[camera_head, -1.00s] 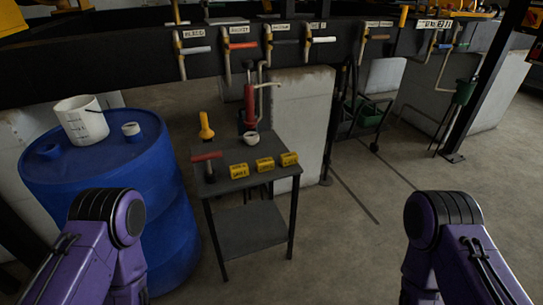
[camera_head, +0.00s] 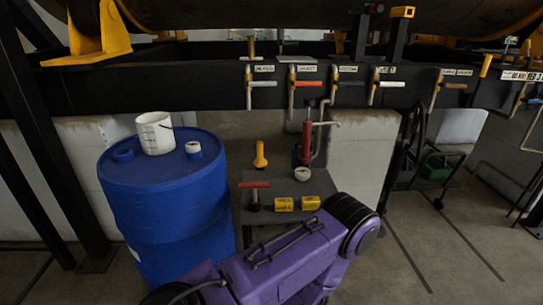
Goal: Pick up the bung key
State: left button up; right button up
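A T-shaped tool with a red crossbar handle and a dark body, which looks like the bung key (camera_head: 254,193), stands at the left side of a small dark table (camera_head: 272,181). My purple arm reaches across the bottom of the head view from the lower left, in front of the table's right and front parts. Its elbow-like joint is right of the table's yellow blocks. Neither gripper shows, so what they hold cannot be seen.
Two yellow labelled blocks (camera_head: 283,204), a white cup-like piece (camera_head: 302,174), a yellow tool (camera_head: 260,155) and a red pump-like device (camera_head: 305,143) are at the table. A blue drum (camera_head: 165,215) with a white bucket (camera_head: 155,133) stands left. Open floor lies right.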

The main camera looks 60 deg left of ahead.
aim_at(256, 185)
jog(key=i, duration=3.1)
jog(key=u, duration=4.9)
